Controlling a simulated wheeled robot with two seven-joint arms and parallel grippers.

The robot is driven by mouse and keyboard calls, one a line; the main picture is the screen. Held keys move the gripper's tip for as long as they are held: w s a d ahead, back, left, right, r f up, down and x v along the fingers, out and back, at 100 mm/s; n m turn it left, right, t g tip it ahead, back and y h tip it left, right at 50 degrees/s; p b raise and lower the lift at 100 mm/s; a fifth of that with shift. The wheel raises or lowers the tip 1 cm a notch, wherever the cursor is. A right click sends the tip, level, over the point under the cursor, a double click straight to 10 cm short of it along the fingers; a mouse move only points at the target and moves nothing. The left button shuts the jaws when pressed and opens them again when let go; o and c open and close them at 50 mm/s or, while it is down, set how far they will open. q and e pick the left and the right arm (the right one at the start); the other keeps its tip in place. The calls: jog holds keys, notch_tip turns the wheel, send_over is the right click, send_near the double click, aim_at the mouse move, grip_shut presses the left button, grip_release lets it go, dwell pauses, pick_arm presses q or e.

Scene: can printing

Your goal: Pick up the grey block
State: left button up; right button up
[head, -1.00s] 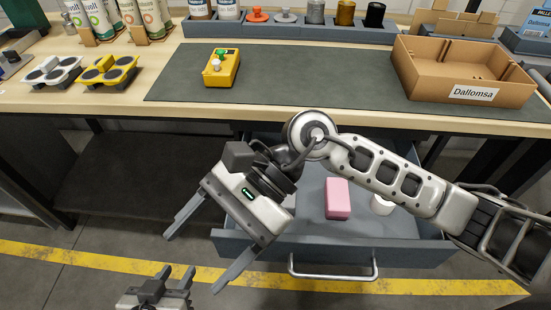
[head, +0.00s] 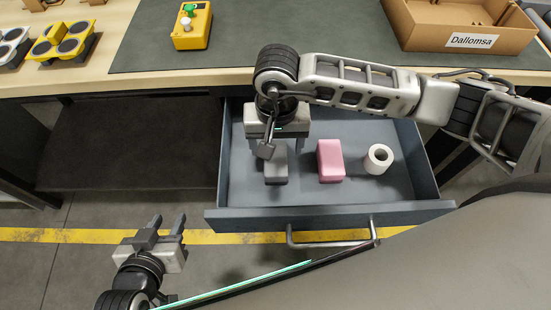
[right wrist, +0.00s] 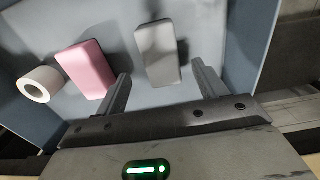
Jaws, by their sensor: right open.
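The grey block (head: 276,166) lies in the open drawer at its left side, left of a pink block (head: 330,160). My right gripper (head: 275,145) is over the drawer, just behind and above the grey block. In the right wrist view the grey block (right wrist: 158,54) is ahead of the open fingers (right wrist: 160,85), roughly between their tips, and nothing is held. I cannot tell how high above it the fingers are. My left gripper (head: 163,228) is at the lower left over the floor, away from the drawer, with its fingers apart and empty.
The drawer (head: 330,213) also holds the pink block and a white roll (head: 378,159) to the right. The table above carries a yellow control box (head: 191,26), a cardboard box (head: 465,30) and yellow holders (head: 64,40). The drawer walls stand close around my right gripper.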

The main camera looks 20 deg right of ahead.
aim_at(275, 155)
jog(key=shift+w+a+f+p, duration=0.1)
jog(key=shift+f+p, duration=0.3)
jog(key=shift+f, duration=2.45)
jog(key=c, duration=1.1)
jog(key=shift+o, duration=0.2)
jog(key=shift+r, duration=0.1)
